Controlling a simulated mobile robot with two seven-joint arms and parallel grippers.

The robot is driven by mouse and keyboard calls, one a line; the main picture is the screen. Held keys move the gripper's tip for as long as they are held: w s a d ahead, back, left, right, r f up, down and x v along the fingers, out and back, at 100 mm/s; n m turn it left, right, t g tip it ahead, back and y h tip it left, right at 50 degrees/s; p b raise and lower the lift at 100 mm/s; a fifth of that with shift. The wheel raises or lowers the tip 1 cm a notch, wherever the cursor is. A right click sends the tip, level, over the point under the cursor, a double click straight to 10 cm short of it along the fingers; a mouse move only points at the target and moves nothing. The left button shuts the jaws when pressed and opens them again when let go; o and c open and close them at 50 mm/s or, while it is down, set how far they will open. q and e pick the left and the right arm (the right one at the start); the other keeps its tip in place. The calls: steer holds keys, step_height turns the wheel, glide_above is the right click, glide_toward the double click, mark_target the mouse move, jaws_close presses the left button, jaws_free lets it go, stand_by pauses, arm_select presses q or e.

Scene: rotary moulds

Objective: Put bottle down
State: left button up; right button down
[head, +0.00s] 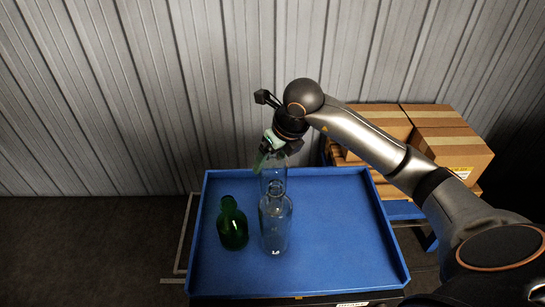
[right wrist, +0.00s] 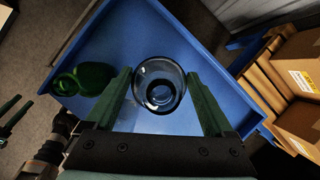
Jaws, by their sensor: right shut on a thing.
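My right gripper (head: 271,146) is shut on a clear bottle (head: 272,176) near the far edge of the blue tray (head: 335,230). In the right wrist view the held bottle (right wrist: 160,85) shows between the two green fingers (right wrist: 160,100). I cannot tell whether its base touches the tray. A second clear bottle (head: 275,226) stands upright on the tray, in front of the held one, and its neck overlaps it. My left gripper (right wrist: 11,113) shows only in the right wrist view, at the left edge, with its fingers apart and empty.
A green bottle (head: 232,226) stands on the tray, left of the clear ones; it also shows in the right wrist view (right wrist: 85,79). The tray's right side is bare. Cardboard boxes (head: 450,150) are stacked behind right. A corrugated wall (head: 150,100) closes the back.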

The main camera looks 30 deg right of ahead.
steer(key=shift+f, duration=0.1)
jaws_free()
steer(key=shift+s+r, duration=0.1)
steer(key=shift+r, duration=0.35)
steer(key=p+v, duration=0.1)
steer(key=v, duration=1)
steer(key=shift+r, duration=0.15)
steer(key=shift+s, duration=0.15)
